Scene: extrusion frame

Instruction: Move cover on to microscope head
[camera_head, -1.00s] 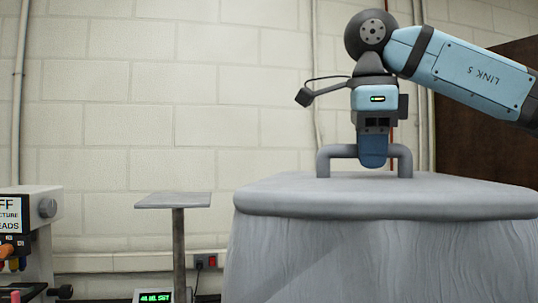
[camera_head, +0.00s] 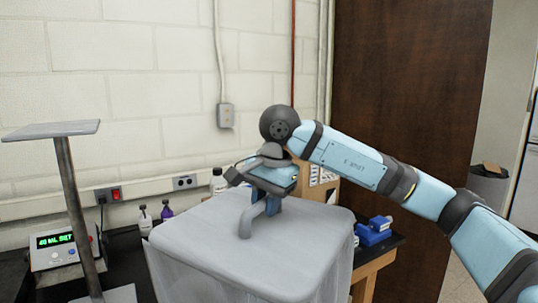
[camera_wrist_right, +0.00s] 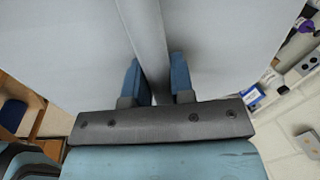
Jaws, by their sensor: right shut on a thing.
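The cover (camera_head: 200,245) is a large grey, box-shaped hood with a flat top, rounded edges and a bar handle (camera_head: 244,222). It fills the lower middle of the head view, and its bottom is out of frame. My right gripper (camera_head: 272,206) is above the cover, shut on the handle. In the right wrist view the blue fingers (camera_wrist_right: 157,82) sit on both sides of the handle bar (camera_wrist_right: 143,30), over the cover's top (camera_wrist_right: 225,45). I cannot make out the microscope head. My left gripper is not in view.
A post with a flat grey plate (camera_head: 50,130) stands at left beside a device with a green display (camera_head: 55,241). Bottles (camera_head: 145,220) stand behind the cover. A blue device (camera_head: 373,232) sits on the table to its right. A dark brown panel (camera_head: 410,110) stands further right.

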